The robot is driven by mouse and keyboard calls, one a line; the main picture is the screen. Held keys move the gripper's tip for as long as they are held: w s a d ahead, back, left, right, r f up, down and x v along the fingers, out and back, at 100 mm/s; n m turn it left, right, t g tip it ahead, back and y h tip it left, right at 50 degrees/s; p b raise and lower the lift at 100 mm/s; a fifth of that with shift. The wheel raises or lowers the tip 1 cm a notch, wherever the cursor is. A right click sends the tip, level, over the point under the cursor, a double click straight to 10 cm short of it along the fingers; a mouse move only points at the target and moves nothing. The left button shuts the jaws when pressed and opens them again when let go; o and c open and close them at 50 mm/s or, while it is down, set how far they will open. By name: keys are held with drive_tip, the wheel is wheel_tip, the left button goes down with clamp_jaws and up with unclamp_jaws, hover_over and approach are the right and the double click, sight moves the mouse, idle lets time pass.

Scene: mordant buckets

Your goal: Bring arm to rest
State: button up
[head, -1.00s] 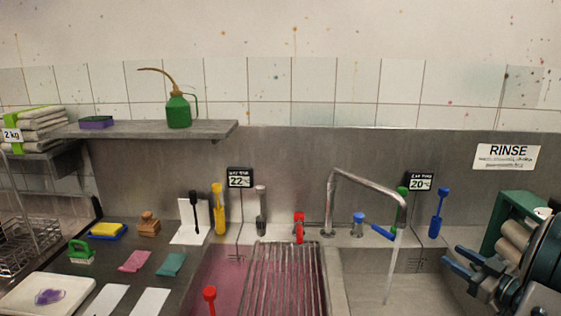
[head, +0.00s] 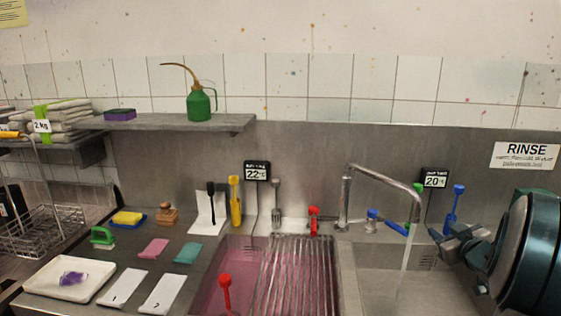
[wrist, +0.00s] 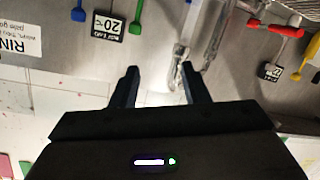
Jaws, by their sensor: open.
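My gripper (head: 461,243) is at the right of the head view, in front of the right sink basin and to the right of the running tap (head: 381,186). Its two fingers stand apart with nothing between them. In the wrist view the gripper (wrist: 160,82) shows two dark fingers, spread and empty, and the scene appears upside down. My arm hides part of the right side of the sink in the head view.
The tap runs into the right basin (head: 385,290). A rack (head: 295,275) lies over the pink left basin. A blue-handled tool (head: 454,208) stands behind my gripper. A white tray (head: 45,287) and cloths lie left. A green oil can (head: 200,104) stands on the shelf.

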drive_tip(key=s+a+f+m+g+b, duration=0.1)
drive_tip(key=s+a+f+g, duration=0.2)
drive_tip(key=s+a, duration=0.5)
drive_tip(key=s+a+f+m+g, duration=0.1)
drive_tip(key=s+a+f+g, duration=0.2)
drive_tip(key=s+a, duration=0.6)
drive_tip(key=s+a+f+m+g+y+b, duration=0.1)
drive_tip(key=s+a+f+g, duration=0.2)
drive_tip(key=a, duration=1)
drive_tip(key=s+g, duration=0.3)
drive_tip(key=s, duration=0.2)
drive_tip(key=shift+s+f+g+b, duration=0.15)
drive_tip(key=shift+f+g+b, duration=0.15)
drive_tip(key=shift+g+b, duration=0.1)
drive_tip(key=shift+d, duration=0.1)
drive_tip(key=shift+c, duration=0.5)
